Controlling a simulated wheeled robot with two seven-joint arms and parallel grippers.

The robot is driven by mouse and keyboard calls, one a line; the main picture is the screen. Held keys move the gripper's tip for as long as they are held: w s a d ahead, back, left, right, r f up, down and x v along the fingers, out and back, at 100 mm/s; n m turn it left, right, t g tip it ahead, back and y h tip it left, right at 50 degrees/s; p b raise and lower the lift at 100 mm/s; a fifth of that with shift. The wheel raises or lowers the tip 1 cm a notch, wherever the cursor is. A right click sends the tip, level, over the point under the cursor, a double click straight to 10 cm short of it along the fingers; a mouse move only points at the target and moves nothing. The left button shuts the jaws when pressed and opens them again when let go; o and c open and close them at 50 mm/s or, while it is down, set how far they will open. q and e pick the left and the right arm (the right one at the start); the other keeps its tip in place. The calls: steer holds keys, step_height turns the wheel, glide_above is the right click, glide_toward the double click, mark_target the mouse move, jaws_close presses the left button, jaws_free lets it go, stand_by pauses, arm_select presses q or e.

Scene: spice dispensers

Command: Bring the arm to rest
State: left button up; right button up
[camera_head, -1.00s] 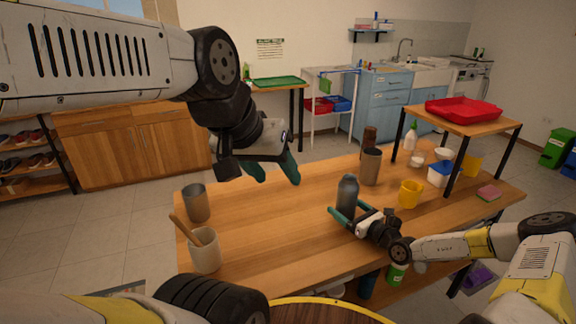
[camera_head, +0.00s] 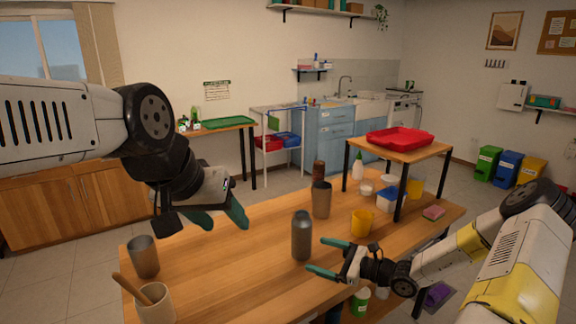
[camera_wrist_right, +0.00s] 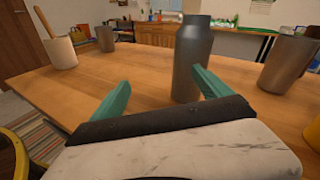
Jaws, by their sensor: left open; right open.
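My left gripper (camera_head: 217,219) hangs above the far left part of the wooden table (camera_head: 240,267), open and empty, its teal fingers pointing down. My right gripper (camera_head: 322,257) is low over the table's near edge, open and empty. The grey bottle (camera_head: 302,237) stands upright just beyond its fingers. In the right wrist view, the open teal fingers (camera_wrist_right: 165,91) show with the bottle (camera_wrist_right: 191,60) upright beyond them, close to the right finger. I cannot tell there whether they touch.
A metal cup (camera_head: 143,257) and a beige pot with a wooden stick (camera_head: 156,304) stand at the table's left. A metal tumbler (camera_head: 321,200), yellow mug (camera_head: 362,223) and pink sponge (camera_head: 433,213) stand right. A raised shelf holds a red tray (camera_head: 399,138).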

steer(key=s+r+n+g+h, duration=0.6)
steer(key=s+r+n+g, duration=0.1)
steer(key=s+r+n, duration=0.65)
steer(key=s+d+r+n+t+h, duration=0.2)
steer(key=s+d+r+n+h, duration=0.1)
steer(key=s+r, duration=0.3)
steer(key=s+d+r+n+t+h, duration=0.3)
steer(key=s+d+r+n, duration=0.2)
steer(key=r, duration=0.5)
steer(key=shift+s+h, duration=0.3)
steer(key=shift+s, duration=0.1)
